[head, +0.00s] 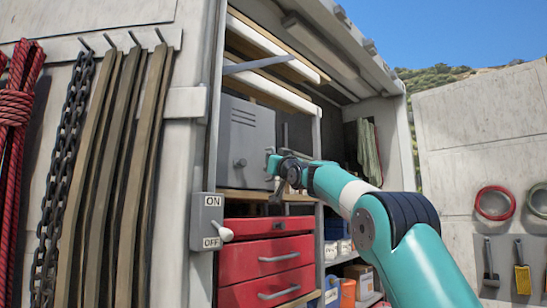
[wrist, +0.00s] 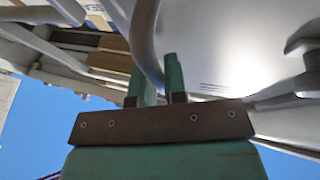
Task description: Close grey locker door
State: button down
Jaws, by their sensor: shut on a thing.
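The grey locker (head: 251,128) sits on a shelf above the red drawers in the head view. Its front shows vent slots and a round knob, with a grey handle (head: 269,158) near the right edge. My gripper (head: 277,167) is at that handle. In the wrist view the two green fingers of my gripper (wrist: 161,76) are shut on the curved grey handle bar (wrist: 147,42), beside a pale grey panel (wrist: 222,50) with slots. My arm hides part of the area right of the locker. I cannot tell how far the door stands open.
Red drawers (head: 268,257) are below the locker. An ON/OFF switch box (head: 206,216) is on the post at left. Straps (head: 123,160) and a chain (head: 68,150) hang further left. Shelves with containers (head: 347,290) are at lower right, partly behind my arm.

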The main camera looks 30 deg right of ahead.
jog(key=shift+w+d, duration=0.15)
jog(key=shift+w, duration=0.6)
jog(key=shift+r, duration=0.15)
jog(key=c, duration=1.2)
grip_release()
jog(key=shift+w, duration=0.1)
jog(key=shift+a+f, duration=0.2)
jog(key=shift+a, duration=0.05)
jog(key=shift+s+a+f+b, duration=0.15)
jog(key=shift+s+f+b, duration=0.15)
jog(key=shift+b, duration=0.1)
jog(key=b+v, duration=0.4)
jog(key=v, duration=0.1)
jog(key=b+v, duration=0.4)
jog(key=v, duration=0.2)
jog(key=b+v, duration=0.4)
jog(key=v, duration=0.1)
jog(key=shift+s+r, duration=0.25)
jog(key=shift+s, duration=0.2)
